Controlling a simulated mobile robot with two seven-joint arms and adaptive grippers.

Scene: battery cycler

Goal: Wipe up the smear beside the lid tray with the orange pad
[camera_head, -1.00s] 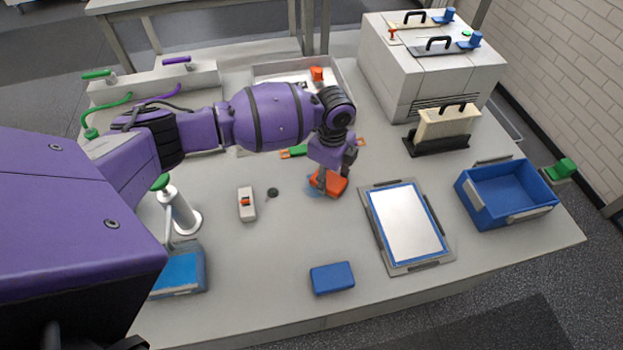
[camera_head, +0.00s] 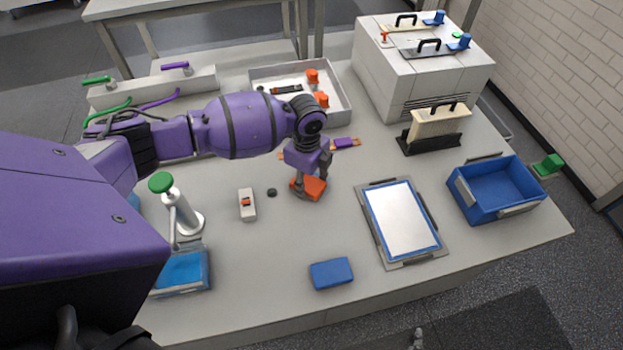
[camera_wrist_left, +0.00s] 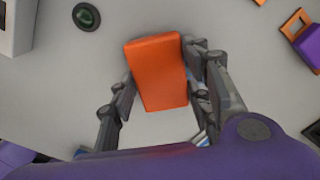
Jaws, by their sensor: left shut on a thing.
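The orange pad (camera_head: 315,188) is flat on or just above the bench, left of the tray with the white panel (camera_head: 372,225); I cannot tell whether it touches. My left gripper (camera_head: 309,181) points down and is shut on the pad. In the left wrist view the orange pad (camera_wrist_left: 158,75) sits between both fingers. No smear shows clearly now; the bench under the pad and fingers is hidden. I cannot tell whether the lid tray is the white-panel tray or the pale tray with orange knobs (camera_head: 345,112). My right gripper is not in view.
A white box with an orange switch (camera_head: 247,204) and a dark round knob (camera_head: 272,192) lie left of the pad. A blue block (camera_head: 331,273) lies in front. A purple piece with orange ends (camera_head: 345,143) lies behind. A blue bin (camera_head: 497,190) stands right.

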